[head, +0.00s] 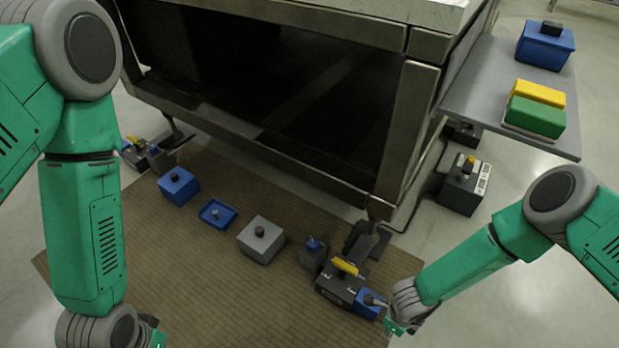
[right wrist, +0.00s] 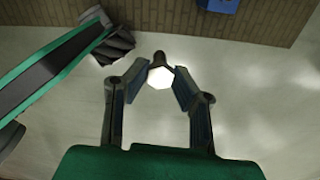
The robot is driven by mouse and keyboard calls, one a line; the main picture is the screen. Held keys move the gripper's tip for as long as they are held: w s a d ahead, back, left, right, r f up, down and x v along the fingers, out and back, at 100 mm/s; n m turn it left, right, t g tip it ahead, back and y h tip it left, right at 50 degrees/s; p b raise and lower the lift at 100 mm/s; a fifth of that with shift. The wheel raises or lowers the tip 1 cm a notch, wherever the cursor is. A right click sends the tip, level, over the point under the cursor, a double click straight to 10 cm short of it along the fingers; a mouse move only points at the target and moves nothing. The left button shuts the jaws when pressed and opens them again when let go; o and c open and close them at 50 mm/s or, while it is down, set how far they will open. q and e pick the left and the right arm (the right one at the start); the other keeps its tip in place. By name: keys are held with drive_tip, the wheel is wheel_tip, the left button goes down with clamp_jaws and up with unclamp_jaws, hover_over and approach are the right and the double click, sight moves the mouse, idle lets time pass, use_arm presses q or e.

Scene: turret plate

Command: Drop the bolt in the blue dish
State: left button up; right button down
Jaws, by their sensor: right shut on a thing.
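The blue dish (head: 217,213) is a shallow tray lying on the brown mat, left of the middle in the head view. My right gripper (head: 388,318) is at the lower right, well to the right of the dish. In the right wrist view its fingers (right wrist: 160,80) are shut on the bolt (right wrist: 160,77), which shows a pale hexagonal head and a dark end. The bolt is hard to make out in the head view. My left gripper (head: 152,335) is mostly cut off at the bottom edge, so its fingers cannot be judged.
On the mat (head: 190,290) stand a blue box (head: 178,187), a grey box (head: 261,240) and a dark box with a yellow handle (head: 341,283). Another blue box (head: 367,304) is beside my right gripper. A large metal frame (head: 270,120) stands behind. The mat's front is clear.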

drive_tip(key=w+d+r+n, duration=0.1)
drive_tip(key=w+r+n, duration=0.3)
drive_tip(key=r+n, duration=0.4)
drive_tip(key=w+d+r+n, duration=0.1)
drive_tip(key=w+r+n, duration=0.3)
drive_tip(key=r+n, duration=0.5)
drive_tip(key=w+d+r+n, duration=0.1)
drive_tip(key=w+r+n, duration=0.3)
drive_tip(key=r, duration=2)
drive_tip(key=shift+w+n, duration=0.2)
drive_tip(key=shift+n, duration=2.2)
